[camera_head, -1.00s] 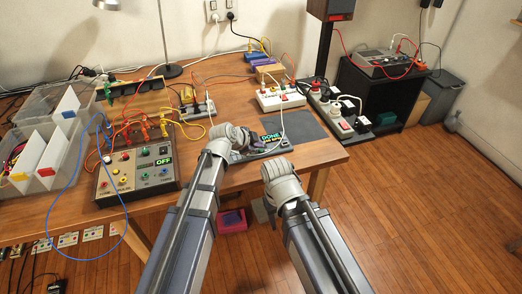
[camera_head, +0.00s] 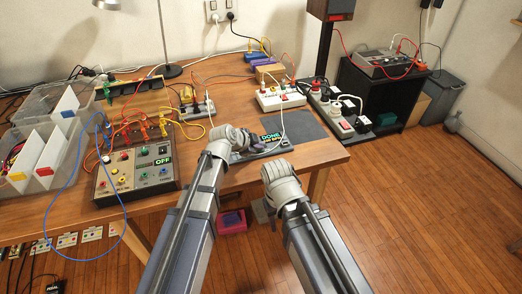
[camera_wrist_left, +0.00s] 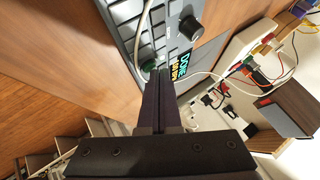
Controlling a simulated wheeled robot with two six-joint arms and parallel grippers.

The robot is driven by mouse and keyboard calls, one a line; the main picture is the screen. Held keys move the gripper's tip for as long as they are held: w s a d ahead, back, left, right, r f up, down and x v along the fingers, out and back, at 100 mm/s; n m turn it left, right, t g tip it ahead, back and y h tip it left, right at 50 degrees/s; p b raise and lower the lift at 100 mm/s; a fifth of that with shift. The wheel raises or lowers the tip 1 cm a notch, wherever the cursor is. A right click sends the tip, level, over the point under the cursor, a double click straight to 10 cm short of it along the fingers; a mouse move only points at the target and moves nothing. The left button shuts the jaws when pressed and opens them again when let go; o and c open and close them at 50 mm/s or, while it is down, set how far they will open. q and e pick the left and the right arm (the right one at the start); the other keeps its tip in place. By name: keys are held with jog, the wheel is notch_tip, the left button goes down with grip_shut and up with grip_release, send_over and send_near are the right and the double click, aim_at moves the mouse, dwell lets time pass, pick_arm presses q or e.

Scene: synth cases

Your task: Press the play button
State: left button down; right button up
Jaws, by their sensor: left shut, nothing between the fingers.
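A grey device with a keypad and a lit display reading "DONE" (camera_head: 271,138) lies on the table; it also shows in the left wrist view (camera_wrist_left: 180,62) with a dark knob. My left gripper (camera_head: 256,148) is low over its left part. In the left wrist view my left gripper (camera_wrist_left: 159,72) is shut and empty, its tips at the device's keys. A small green button (camera_wrist_left: 149,66) shows right beside the tips; I cannot tell contact or read a play mark. Of my right arm only links and wrist show, right of the left arm.
A control box (camera_head: 137,172) with knobs, cables and an "OFF" display stands left of my left arm. A white cable crosses the device. A white power strip (camera_head: 280,98) stands behind it. A dark mat (camera_head: 305,127) lies bare to the right.

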aim_at(258, 152)
pick_arm(q)
jog(key=shift+r, duration=0.1)
jog(key=shift+r+p, duration=0.4)
jog(key=shift+p, duration=0.05)
notch_tip(258, 152, up, 6)
jog(key=p, duration=0.6)
dwell(0.3)
dwell(0.9)
